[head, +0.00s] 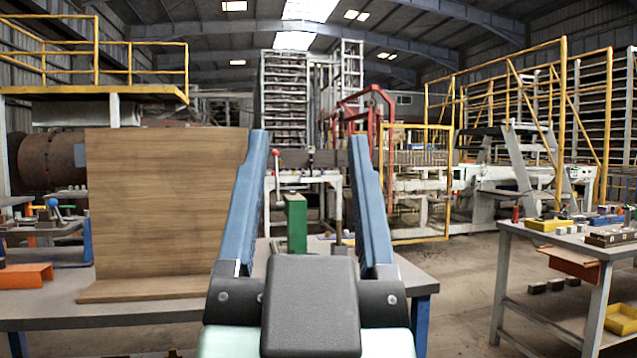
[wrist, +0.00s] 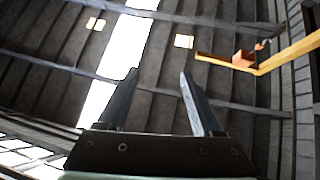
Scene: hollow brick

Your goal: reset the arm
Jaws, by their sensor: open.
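My gripper (head: 309,140) stands upright in the middle of the head view, in front of the table. Its two long blue fingers are spread apart with nothing between them. In the wrist view my gripper (wrist: 158,78) points up toward the hall's roof, its fingers open and empty.
A grey table (head: 130,312) stands close in front, bearing an upright wooden panel (head: 160,200) at left. A green block (head: 296,222) shows between my fingers. A workbench (head: 545,232) with a yellow tray (head: 550,224) stands at right. Open floor (head: 465,275) lies between table and workbench.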

